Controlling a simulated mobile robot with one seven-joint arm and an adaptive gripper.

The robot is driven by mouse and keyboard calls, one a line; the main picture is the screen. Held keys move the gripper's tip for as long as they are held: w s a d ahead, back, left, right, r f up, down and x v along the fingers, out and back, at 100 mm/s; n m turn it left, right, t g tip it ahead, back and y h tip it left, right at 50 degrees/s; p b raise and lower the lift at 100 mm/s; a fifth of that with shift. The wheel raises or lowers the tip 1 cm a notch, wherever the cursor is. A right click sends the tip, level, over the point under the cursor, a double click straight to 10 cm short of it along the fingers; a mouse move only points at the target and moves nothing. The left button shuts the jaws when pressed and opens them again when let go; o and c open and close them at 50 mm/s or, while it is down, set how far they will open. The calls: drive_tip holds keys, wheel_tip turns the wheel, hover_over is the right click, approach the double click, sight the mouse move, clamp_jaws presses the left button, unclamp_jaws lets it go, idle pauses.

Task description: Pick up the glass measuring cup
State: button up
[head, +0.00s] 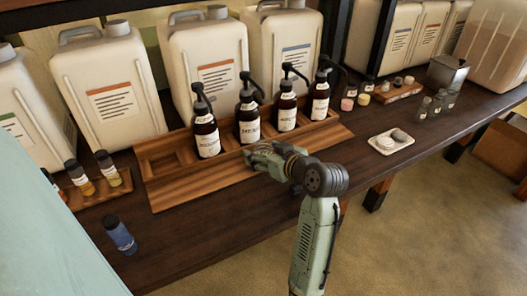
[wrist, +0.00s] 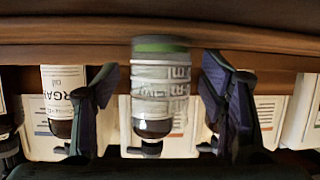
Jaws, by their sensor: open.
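In the wrist view, a clear glass cup (wrist: 160,90) with a greenish base rim stands between my two open fingers, with a gap on each side. It looks like the measuring cup. The picture seems upside down, and a labelled brown bottle shows behind and through the glass. My gripper (wrist: 162,92) is open around the cup; I see no finger touching it. In the head view my gripper (head: 262,158) is low at the front of the wooden bottle rack, and it hides the cup there.
Brown pump bottles (head: 249,118) stand in the wooden rack (head: 165,192) just behind my gripper. Large white jugs (head: 206,65) line the back. A blue-labelled vial (head: 120,236) stands at front left; small glass jars (head: 438,104) and a stone tray (head: 378,147) are right.

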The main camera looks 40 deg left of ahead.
drive_tip(key=shift+c, duration=0.4)
drive_tip(key=c, duration=1.3)
drive_tip(key=shift+c, duration=0.2)
drive_tip(key=shift+r, duration=0.1)
